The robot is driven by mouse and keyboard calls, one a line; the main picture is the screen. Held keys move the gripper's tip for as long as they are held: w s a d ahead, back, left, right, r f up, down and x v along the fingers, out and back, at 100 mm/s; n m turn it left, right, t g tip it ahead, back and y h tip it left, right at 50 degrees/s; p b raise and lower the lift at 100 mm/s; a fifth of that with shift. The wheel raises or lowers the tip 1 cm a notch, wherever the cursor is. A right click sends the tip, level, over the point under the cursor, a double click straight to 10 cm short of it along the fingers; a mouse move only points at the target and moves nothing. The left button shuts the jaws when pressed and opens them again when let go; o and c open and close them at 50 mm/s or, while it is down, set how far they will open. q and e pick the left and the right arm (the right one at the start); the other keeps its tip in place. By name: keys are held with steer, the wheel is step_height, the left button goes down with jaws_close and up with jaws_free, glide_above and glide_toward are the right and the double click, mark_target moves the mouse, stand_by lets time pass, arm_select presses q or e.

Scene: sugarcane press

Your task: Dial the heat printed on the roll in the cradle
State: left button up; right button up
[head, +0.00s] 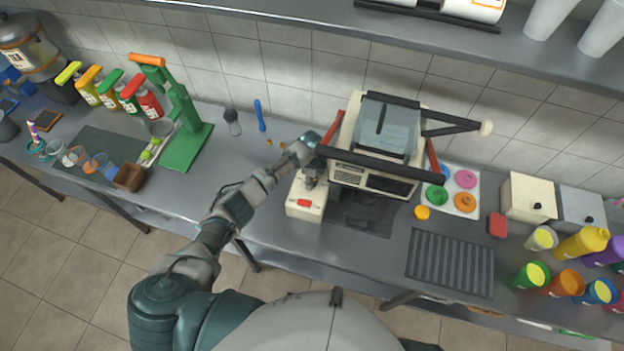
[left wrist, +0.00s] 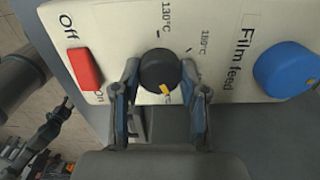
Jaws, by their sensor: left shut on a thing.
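The black dial (left wrist: 158,70) sits on a cream control panel (left wrist: 120,25) in the left wrist view, with a yellow mark on its lower right edge. Printed temperatures stand above it: 130°C at the top and what looks like 180°C to its right. My left gripper (left wrist: 160,82) is shut on the dial, one finger on each side. In the head view my left gripper (head: 312,180) is over the cream control box (head: 305,208) beside the sealing machine (head: 372,160). A white roll (head: 475,8) lies in a dark rack on the shelf; its print is not readable. My right gripper is out of view.
On the panel are a red Off/On switch (left wrist: 84,69) and a blue Film feed knob (left wrist: 287,70). A green press (head: 180,125) stands left; a tray of coloured rings (head: 452,188) and a ribbed mat (head: 450,262) lie right. Bottles and cups crowd both ends.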

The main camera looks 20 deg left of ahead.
arm_select(q)
steer(key=shift+w+r+m, duration=0.1)
steer(key=shift+m, duration=2.1)
steer(key=o, duration=1.1)
steer(key=shift+o, duration=0.2)
